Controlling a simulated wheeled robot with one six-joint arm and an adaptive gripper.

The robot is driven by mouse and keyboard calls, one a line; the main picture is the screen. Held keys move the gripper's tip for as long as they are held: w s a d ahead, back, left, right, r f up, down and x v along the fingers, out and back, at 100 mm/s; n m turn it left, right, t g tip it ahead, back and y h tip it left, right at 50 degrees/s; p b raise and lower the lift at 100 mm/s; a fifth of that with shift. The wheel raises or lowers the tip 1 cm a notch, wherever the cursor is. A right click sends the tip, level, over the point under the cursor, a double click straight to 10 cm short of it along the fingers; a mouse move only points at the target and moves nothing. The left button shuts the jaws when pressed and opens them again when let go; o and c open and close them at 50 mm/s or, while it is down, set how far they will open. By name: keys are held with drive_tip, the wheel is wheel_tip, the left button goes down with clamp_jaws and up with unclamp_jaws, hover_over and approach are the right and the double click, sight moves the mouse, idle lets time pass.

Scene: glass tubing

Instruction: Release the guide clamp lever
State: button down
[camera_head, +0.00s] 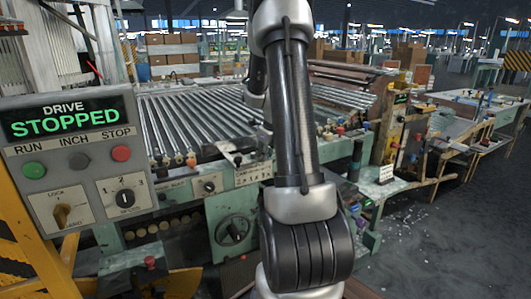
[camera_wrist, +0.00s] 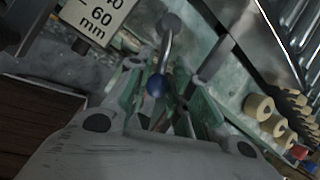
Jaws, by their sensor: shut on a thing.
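The guide clamp lever (camera_wrist: 164,55) shows in the wrist view as a metal rod with a blue ball knob (camera_wrist: 155,86) at its near end. Its far end meets a round grey pivot. My gripper (camera_wrist: 170,83) has green-padded fingers on both sides of the knob end and is shut on the lever. How the pads touch it is partly hidden. In the head view my arm stands in front of the machine, and neither the gripper nor the lever can be made out there.
A scale plate (camera_wrist: 98,16) marked "60 mm" is at the wrist view's upper left. Several cream rollers (camera_wrist: 258,107) line the right. In the head view, a control panel (camera_head: 75,165) reads "DRIVE STOPPED", and a bed of glass tubes (camera_head: 190,120) lies behind. Open floor (camera_head: 440,240) is at right.

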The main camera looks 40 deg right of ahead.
idle(0.3)
drive_tip(key=c, duration=1.5)
unclamp_jaws()
drive_tip(key=shift+r, duration=0.1)
drive_tip(key=v, duration=1.2)
